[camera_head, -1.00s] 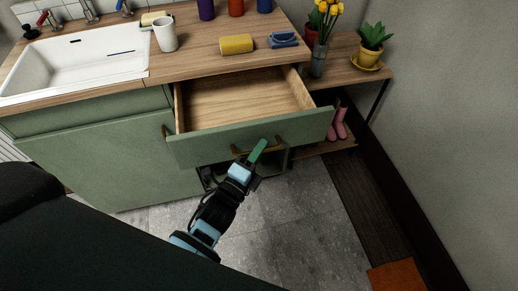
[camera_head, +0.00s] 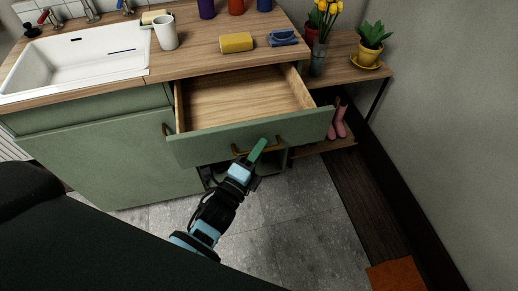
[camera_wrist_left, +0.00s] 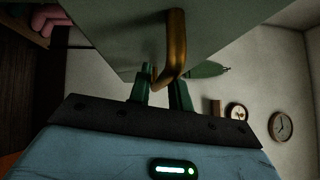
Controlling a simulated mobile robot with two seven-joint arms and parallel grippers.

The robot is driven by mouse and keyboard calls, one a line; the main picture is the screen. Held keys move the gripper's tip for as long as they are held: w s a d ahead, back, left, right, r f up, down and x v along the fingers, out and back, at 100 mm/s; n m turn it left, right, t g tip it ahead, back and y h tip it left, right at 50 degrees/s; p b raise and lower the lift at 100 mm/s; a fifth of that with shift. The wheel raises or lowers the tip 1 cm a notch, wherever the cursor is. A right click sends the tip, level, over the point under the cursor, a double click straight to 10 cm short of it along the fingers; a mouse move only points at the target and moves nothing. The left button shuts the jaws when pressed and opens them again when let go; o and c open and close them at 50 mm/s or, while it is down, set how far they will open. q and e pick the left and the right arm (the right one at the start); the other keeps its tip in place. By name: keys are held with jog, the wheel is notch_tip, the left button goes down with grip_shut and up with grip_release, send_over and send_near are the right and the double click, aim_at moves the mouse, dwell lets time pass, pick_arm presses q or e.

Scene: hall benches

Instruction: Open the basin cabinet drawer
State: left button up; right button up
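The basin cabinet drawer (camera_head: 245,98) is pulled well out of the green cabinet, and its wooden inside is empty. Its green front (camera_head: 215,147) carries a brass handle (camera_head: 240,152), which also shows in the left wrist view (camera_wrist_left: 176,40). My left gripper (camera_head: 257,150) is at this handle. In the left wrist view its green fingers (camera_wrist_left: 160,88) are close together, one on each side of the handle bar, and look shut on it. The exact contact is partly hidden. My right gripper is in neither view.
A shelf with plants (camera_head: 372,45) and pink boots (camera_head: 339,122) stands to the right. Tiled floor (camera_head: 300,210) before the drawer is clear.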

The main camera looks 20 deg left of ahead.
pick_arm(q)
jog(key=v, duration=0.7)
jog(key=shift+s, duration=0.3)
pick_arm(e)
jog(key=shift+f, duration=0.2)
pick_arm(q)
jog(key=shift+s+a+f, duration=0.1)
jog(key=shift+a, duration=0.05)
